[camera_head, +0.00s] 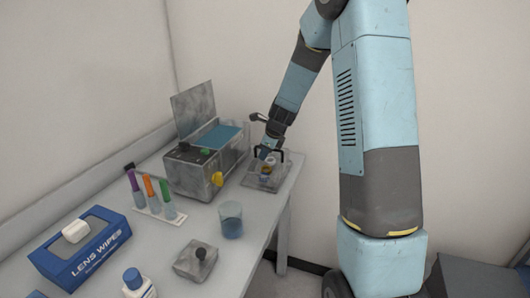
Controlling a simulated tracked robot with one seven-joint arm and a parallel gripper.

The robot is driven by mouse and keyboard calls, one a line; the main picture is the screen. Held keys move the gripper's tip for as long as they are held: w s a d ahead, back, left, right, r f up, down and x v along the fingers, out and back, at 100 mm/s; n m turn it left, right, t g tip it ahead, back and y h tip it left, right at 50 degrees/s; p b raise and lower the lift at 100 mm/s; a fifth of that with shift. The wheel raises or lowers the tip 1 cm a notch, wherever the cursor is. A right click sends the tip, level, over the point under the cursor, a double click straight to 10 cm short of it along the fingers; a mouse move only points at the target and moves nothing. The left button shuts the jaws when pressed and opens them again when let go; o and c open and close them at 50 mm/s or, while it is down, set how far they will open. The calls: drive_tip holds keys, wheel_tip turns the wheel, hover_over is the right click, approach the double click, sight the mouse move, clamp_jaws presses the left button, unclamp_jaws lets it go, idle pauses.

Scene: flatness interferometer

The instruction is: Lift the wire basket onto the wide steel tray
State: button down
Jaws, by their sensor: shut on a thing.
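My gripper (264,152) reaches down at the far right end of the bench and is shut on the wire basket (272,171). The basket is small and pale with a dark handle, partly hidden by my gripper, and small yellowish and bluish pieces show in it. It is upright over the wide steel tray (249,182), a flat grey tray right of the tank. At this size I cannot tell whether the basket touches the tray or hangs just above it.
A grey tank (192,172) with raised lid, blue liquid and a yellow knob stands just left of the tray. A beaker (231,221), a block with a black knob (196,260), colored tubes (150,194) and a lens wipes box (82,249) stand nearer.

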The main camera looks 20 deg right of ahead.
idle(0.3)
drive_tip(key=c, duration=1)
unclamp_jaws()
drive_tip(key=shift+r, duration=5.95)
